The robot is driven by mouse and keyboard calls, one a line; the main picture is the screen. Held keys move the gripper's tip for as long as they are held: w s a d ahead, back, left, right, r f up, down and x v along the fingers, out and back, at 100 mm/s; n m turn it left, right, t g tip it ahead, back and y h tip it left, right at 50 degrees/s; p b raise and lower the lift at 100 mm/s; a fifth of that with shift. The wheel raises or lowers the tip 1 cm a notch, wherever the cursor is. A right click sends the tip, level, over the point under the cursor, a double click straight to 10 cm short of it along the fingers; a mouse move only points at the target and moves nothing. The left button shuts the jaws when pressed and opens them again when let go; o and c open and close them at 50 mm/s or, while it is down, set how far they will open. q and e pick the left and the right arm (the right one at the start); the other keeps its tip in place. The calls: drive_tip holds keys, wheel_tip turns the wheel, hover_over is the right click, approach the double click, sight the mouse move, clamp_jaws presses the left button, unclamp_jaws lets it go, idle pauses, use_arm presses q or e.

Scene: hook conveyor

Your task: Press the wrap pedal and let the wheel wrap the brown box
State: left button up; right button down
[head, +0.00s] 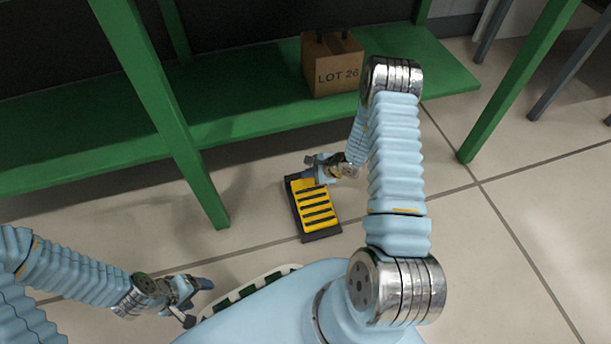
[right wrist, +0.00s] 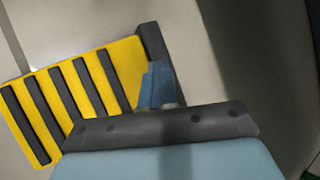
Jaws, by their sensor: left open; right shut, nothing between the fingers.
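The yellow pedal (head: 316,204) with black stripes lies on the floor in a dark frame. In the right wrist view the pedal (right wrist: 85,95) fills the left side. My right gripper (head: 313,172) is shut and empty at the pedal's far end. Its blue fingers (right wrist: 156,86) overlap the pedal's end beside the dark frame bar; I cannot tell whether they touch it. A brown box (head: 335,76) marked LOT 26 sits on the low green shelf. My left gripper (head: 203,299) is open and empty, low at the left near my base. No wheel is in view.
A green bench with a low shelf (head: 240,121) stands behind the pedal. Its near leg (head: 178,130) comes down left of the pedal, and another green leg (head: 515,85) stands at the right.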

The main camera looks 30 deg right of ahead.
wheel_tip(320, 180, up, 4)
drive_tip(key=shift+w+r+p, duration=0.1)
drive_tip(key=shift+r+p, duration=0.1)
drive_tip(key=shift+p, duration=0.8)
drive_tip(key=shift+a+r, duration=0.1)
drive_tip(key=shift+w, duration=0.1)
drive_tip(key=s+a+r+n+g+p, duration=0.2)
drive_tip(key=s+a+n+g+p, duration=0.25)
drive_tip(key=s+a, duration=0.35)
drive_tip(key=s+a+r+n+g+p, duration=0.35)
drive_tip(key=s+a+n, duration=0.2)
drive_tip(key=s, duration=0.35)
drive_tip(key=s+a+r+n+t+p, duration=0.1)
drive_tip(key=s+a+r+n+p, duration=0.2)
drive_tip(key=a+r+n, duration=0.3)
drive_tip(key=a+n, duration=0.1)
drive_tip(key=n, duration=0.2)
drive_tip(key=shift+s+a+r+n+t, duration=0.15)
drive_tip(key=shift+a+r+n+t, duration=0.15)
drive_tip(key=shift+n, duration=0.1)
idle(1.6)
